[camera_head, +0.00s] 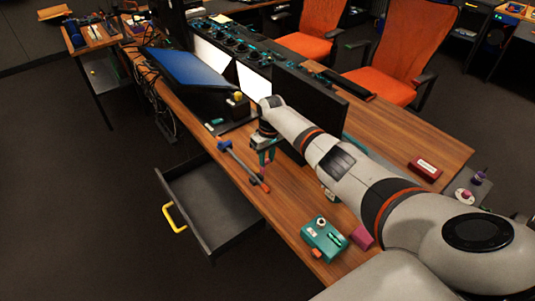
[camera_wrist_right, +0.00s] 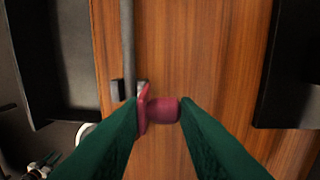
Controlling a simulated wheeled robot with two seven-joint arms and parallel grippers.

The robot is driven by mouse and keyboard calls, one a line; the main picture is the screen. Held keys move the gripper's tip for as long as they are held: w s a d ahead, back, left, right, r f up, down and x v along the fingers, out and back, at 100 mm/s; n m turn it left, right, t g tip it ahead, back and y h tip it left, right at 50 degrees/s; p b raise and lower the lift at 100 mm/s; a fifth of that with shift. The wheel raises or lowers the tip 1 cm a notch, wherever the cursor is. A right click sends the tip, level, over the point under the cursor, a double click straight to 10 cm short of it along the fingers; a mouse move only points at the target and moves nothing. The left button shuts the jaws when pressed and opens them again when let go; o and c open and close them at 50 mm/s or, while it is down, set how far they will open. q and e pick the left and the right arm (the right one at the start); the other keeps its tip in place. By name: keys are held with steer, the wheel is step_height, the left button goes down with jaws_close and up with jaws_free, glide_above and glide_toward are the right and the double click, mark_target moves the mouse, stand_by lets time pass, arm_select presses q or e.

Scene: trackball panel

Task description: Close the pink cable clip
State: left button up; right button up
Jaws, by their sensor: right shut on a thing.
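The pink cable clip (camera_wrist_right: 163,110) shows in the right wrist view, between the fingertips of my right gripper (camera_wrist_right: 160,108). It has a thin upright plate on its left side and a rounded block on its right. The two dark green fingers meet it from left and right, so the gripper is shut on it. A grey cable or rod (camera_wrist_right: 128,45) runs down beside the clip's plate. Whether the clip is closed cannot be told. My left gripper is not in view.
A bar with blue and red ends (camera_head: 242,163) lies along the wooden table edge. An open drawer (camera_head: 205,205) with a yellow handle juts out below. A black monitor (camera_head: 308,108) stands close behind the gripper. A teal box (camera_head: 318,245) and pink block (camera_head: 362,238) sit nearer.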

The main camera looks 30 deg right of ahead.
mark_target(262, 169)
steer(key=a+r+h+p, duration=0.1)
steer(key=h+p, duration=0.1)
steer(key=p, duration=0.1)
steer(key=shift+a, duration=0.2)
steer(key=shift+a+f+h+p, duration=0.1)
steer(key=shift+a+h+p, duration=0.45)
steer(key=shift+h+p, duration=0.35)
steer(key=shift+a+f+t+h, duration=0.3)
steer(key=shift+a+h, duration=0.3)
steer(key=shift+h, duration=0.5)
steer(key=shift+s+a+f+h+b, duration=0.1)
steer(key=shift+a+f+h+b, duration=0.15)
steer(key=shift+a+h+b, duration=0.5)
steer(key=shift+f+h, duration=0.2)
steer(key=shift+h, duration=0.35)
steer(key=a+f+h+b, duration=0.1)
steer(key=h+b, duration=0.1)
steer(key=b, duration=0.2)
steer(key=a+f+h+b, duration=0.1)
steer(key=h+b, duration=0.2)
steer(key=b, duration=0.2)
steer(key=a+f+h+b, duration=0.1)
steer(key=h+b, duration=0.2)
steer(key=b, duration=0.1)
steer(key=shift+s+a+f+t, duration=0.15)
steer(key=shift+a+f+t, duration=0.1)
steer(key=shift+t, duration=0.05)
steer(key=shift+a+h+b, duration=0.1)
steer(key=shift+h+b, duration=0.4)
steer(key=shift+b, duration=0.65)
